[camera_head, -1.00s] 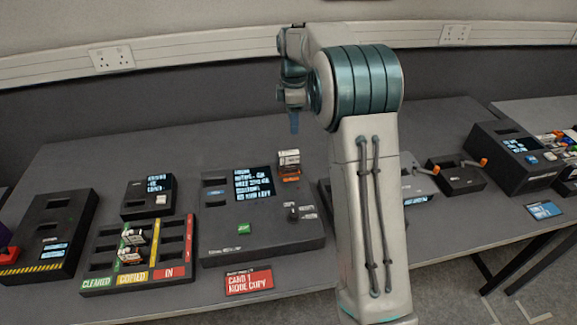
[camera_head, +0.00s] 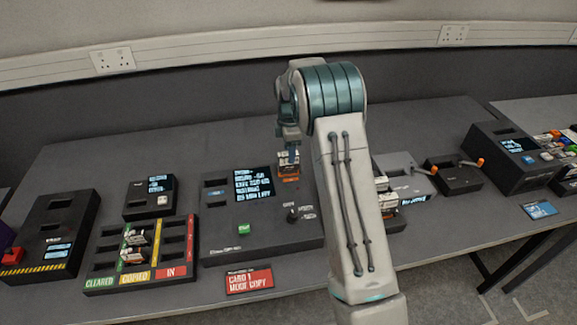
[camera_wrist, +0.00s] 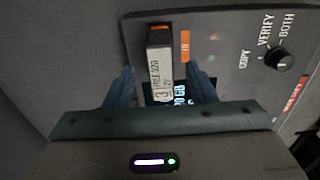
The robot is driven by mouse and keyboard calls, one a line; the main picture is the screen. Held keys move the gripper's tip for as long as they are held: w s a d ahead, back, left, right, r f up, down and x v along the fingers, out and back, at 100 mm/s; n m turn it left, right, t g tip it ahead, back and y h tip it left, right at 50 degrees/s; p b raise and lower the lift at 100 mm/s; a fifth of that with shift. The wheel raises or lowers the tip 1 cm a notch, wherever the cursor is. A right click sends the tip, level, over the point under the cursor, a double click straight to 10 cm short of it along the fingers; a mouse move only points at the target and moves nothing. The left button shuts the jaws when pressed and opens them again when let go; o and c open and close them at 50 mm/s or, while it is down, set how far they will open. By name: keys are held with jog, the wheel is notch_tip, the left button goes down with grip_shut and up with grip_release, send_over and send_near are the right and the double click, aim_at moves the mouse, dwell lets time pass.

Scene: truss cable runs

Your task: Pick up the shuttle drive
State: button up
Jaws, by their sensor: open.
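The drive (camera_head: 284,158), which I take as the shuttle drive, stands upright in the orange-marked slot at the back right of the black console (camera_head: 222,249). In the wrist view the drive (camera_wrist: 160,66) is dark with a white printed label and an orange patch at its far end. My gripper (camera_wrist: 161,72) is open, with one blue finger on each side of the drive and a gap visible on both sides. In the head view my gripper (camera_head: 290,147) is right over the drive and partly hides it.
The console has a lit screen (camera_head: 253,185), a green button (camera_head: 243,229) and a knob (camera_head: 292,215). A tray (camera_head: 186,282) with coloured lanes holds several small items at left. Other devices, including a black box (camera_head: 455,178), stand to the right.

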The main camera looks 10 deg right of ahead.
aim_at(288, 167)
jog(key=f, duration=0.3)
jog(key=shift+a+f+p, duration=0.2)
jog(key=shift+p, duration=0.1)
jog(key=shift+c, duration=0.3)
grip_shut()
jog(key=shift+r, duration=0.1)
